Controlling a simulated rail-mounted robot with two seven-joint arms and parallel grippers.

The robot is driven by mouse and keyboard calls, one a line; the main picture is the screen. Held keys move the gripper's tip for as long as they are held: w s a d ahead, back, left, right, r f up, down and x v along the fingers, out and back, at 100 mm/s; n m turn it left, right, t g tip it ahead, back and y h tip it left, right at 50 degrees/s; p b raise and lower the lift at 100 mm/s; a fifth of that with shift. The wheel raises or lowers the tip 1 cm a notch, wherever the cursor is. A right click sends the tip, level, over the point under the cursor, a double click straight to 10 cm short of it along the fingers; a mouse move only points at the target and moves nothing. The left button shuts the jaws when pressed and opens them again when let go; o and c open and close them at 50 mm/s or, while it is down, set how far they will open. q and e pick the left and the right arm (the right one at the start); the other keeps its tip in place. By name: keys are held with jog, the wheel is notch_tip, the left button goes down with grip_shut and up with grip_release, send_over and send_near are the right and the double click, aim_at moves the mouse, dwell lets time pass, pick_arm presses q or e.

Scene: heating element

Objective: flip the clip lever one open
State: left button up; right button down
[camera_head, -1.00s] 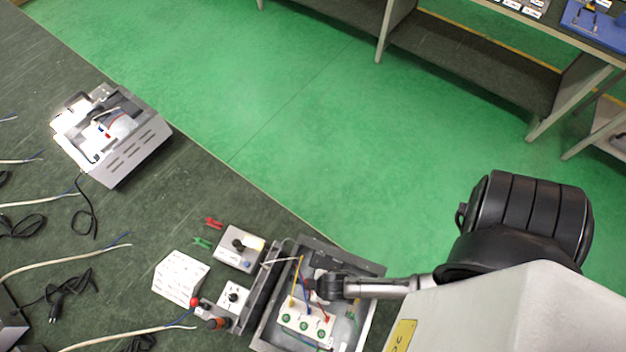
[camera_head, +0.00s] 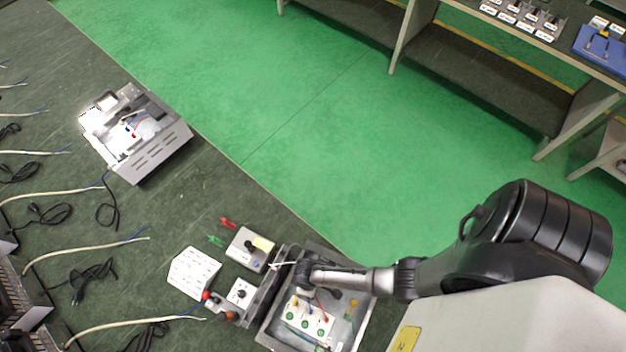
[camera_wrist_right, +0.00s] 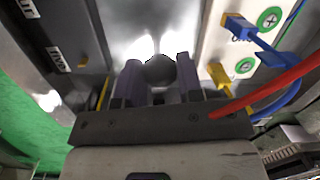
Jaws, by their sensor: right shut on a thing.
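The open grey metal box (camera_head: 357,315) stands at the bottom of the head view. It holds a white block (camera_head: 292,309) with green round terminals and coloured wires. My right gripper (camera_head: 299,274) is low at the box's upper left side. In the right wrist view my right gripper (camera_wrist_right: 158,82) has its two fingers on either side of a dark rounded part (camera_wrist_right: 158,68) and is shut on it. I cannot tell whether this part is clip lever one, and no lever shows clearly elsewhere. The white block (camera_wrist_right: 215,50) is at right there. My left gripper is out of view.
A red wire (camera_wrist_right: 275,88) crosses beside the right finger, near blue and yellow connectors. A dark labelled panel (camera_wrist_right: 62,35) is at left. A grey switch box (camera_head: 246,255), a white keypad-like block (camera_head: 194,272) and another metal unit (camera_head: 155,150) stand on the dark bench.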

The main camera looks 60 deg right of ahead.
jog(key=shift+w+r+g, duration=0.2)
jog(key=shift+r+g, duration=0.05)
jog(key=shift+g, duration=0.25)
